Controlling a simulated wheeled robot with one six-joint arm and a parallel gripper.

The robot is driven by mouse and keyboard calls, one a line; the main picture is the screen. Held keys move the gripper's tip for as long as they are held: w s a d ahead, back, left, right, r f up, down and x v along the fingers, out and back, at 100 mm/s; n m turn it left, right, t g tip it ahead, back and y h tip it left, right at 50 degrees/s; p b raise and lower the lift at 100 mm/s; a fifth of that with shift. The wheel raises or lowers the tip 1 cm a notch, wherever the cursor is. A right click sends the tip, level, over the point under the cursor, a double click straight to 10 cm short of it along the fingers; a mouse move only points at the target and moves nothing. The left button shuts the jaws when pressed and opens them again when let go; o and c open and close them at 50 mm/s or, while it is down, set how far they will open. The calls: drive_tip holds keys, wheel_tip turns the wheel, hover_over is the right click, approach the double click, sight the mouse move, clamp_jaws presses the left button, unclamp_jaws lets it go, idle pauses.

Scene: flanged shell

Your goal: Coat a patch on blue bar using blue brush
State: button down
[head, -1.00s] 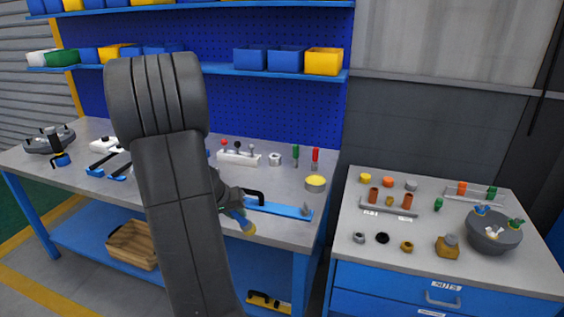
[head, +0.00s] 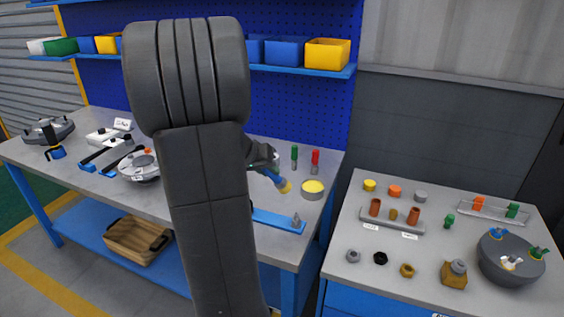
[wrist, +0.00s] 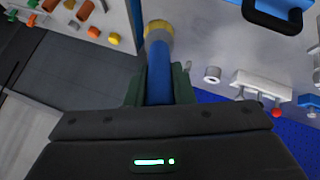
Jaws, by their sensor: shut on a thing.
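My gripper (head: 265,160) is shut on the blue brush (head: 277,181). The brush's yellow end points down and right, just left of the yellow-topped tin (head: 312,189); I cannot tell its height above the bench. In the wrist view the blue brush handle (wrist: 159,72) sits between my gripper's fingers (wrist: 158,88), with a yellow collar beyond it. The blue bar (head: 275,220) lies near the bench's front edge, below the brush in the head view, with a grey cone at its right end. My arm hides its left part. The brush tip and any coated patch are not clear.
A green-handled (head: 294,156) and a red-handled tool (head: 315,160) stand behind the tin. A silver round shell (head: 140,166) lies left of my arm. A separate right bench holds small parts and a grey bowl (head: 512,262). A black handle (wrist: 272,14) shows in the wrist view.

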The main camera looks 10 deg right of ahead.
drive_tip(key=shift+w+d+f, duration=0.1)
drive_tip(key=shift+d, duration=0.05)
drive_tip(key=shift+a+f+b, duration=0.2)
drive_tip(key=shift+f+b, duration=0.2)
drive_tip(key=shift+f, duration=0.1)
wheel_tip(320, 180, down, 4)
drive_tip(key=shift+r+b, duration=0.2)
drive_tip(key=shift+b, duration=0.7)
drive_tip(key=shift+d, duration=0.1)
